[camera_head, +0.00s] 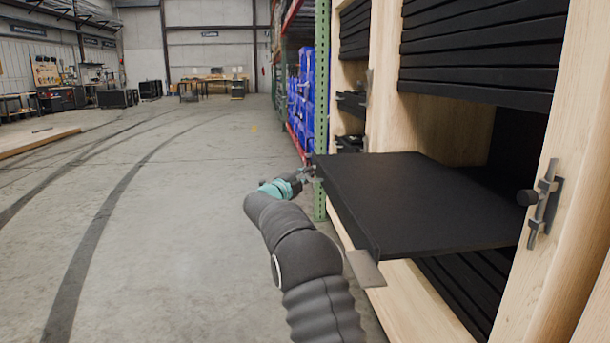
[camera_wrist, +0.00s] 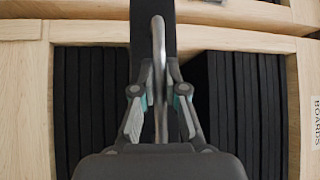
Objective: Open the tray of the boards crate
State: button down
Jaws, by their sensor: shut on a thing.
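The black flat tray (camera_head: 420,200) juts far out of the pale wooden boards crate (camera_head: 575,70) in the head view, roughly level. My gripper (camera_head: 313,173) is at the tray's outer front side, near its far end. In the wrist view my gripper (camera_wrist: 159,72) is shut around a grey metal bar handle (camera_wrist: 158,35), one finger on each side. The tray's black front edge (camera_wrist: 140,25) shows behind the handle. A white label reading BOARDS (camera_wrist: 315,120) is on the crate's wood at the right edge of the wrist view.
Black slats stacked above (camera_head: 475,45) and below the tray fill the crate. A dark latch with a knob (camera_head: 543,205) is on the near post. A green rack post (camera_head: 321,90) and blue bins (camera_head: 306,85) stand beyond.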

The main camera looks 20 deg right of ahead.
jog(key=c, duration=1.2)
grip_release()
jog(key=shift+a, duration=0.15)
jog(key=v, duration=1.2)
jog(key=shift+w+f, duration=0.1)
jog(key=shift+w, duration=0.05)
